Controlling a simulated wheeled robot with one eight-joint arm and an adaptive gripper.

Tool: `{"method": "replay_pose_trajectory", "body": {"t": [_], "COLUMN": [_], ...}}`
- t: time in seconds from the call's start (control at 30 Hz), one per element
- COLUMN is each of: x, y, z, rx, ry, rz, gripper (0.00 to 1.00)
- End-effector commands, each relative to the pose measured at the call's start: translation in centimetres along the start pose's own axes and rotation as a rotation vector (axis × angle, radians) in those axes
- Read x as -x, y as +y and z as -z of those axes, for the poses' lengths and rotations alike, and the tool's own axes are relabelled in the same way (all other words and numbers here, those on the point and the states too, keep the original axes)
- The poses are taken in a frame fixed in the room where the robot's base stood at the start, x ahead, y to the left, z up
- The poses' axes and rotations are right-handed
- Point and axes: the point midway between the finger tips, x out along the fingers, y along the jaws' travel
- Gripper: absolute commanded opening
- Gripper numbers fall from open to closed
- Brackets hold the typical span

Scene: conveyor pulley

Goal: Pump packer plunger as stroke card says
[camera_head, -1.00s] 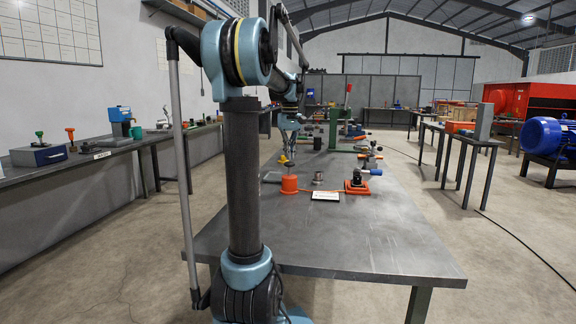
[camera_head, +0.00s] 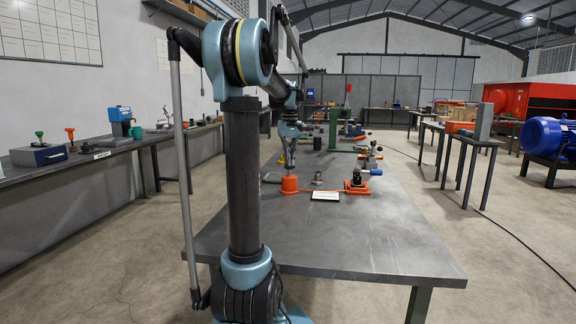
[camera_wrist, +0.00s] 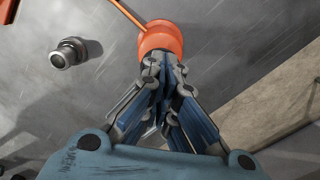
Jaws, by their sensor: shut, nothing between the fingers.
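The orange packer (camera_head: 289,185) stands on the metal table, with an orange hose running right from its base. My gripper (camera_head: 290,168) is directly above the packer, pointing down, shut and empty, its fingertips at or just over the packer's top. In the wrist view the packer (camera_wrist: 158,36) shows just past the closed fingertips (camera_wrist: 163,62). The gripper hides the plunger's top, and I cannot tell whether it touches it. The white stroke card (camera_head: 325,196) lies on the table right of the packer; its writing is too small to read.
A small metal fitting (camera_head: 317,179) stands behind the card; it also shows in the wrist view (camera_wrist: 68,53). A red-based device (camera_head: 357,184) stands to the right, at the hose's other end. A green-framed machine (camera_head: 335,130) is farther back. The table's front (camera_head: 350,240) is clear.

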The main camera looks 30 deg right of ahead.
Motion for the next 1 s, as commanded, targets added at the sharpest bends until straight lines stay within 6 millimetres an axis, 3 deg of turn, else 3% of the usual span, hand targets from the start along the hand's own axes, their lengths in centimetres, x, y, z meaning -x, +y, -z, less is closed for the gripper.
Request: {"method": "replay_pose_trajectory", "body": {"t": [0.43,1.0], "x": [-1.3,-1.4], "y": [0.0,0.0], "z": [0.0,0.0], "rx": [0.0,0.0], "ry": [0.0,0.0], "rz": [0.0,0.0], "gripper": [0.0,0.0]}}
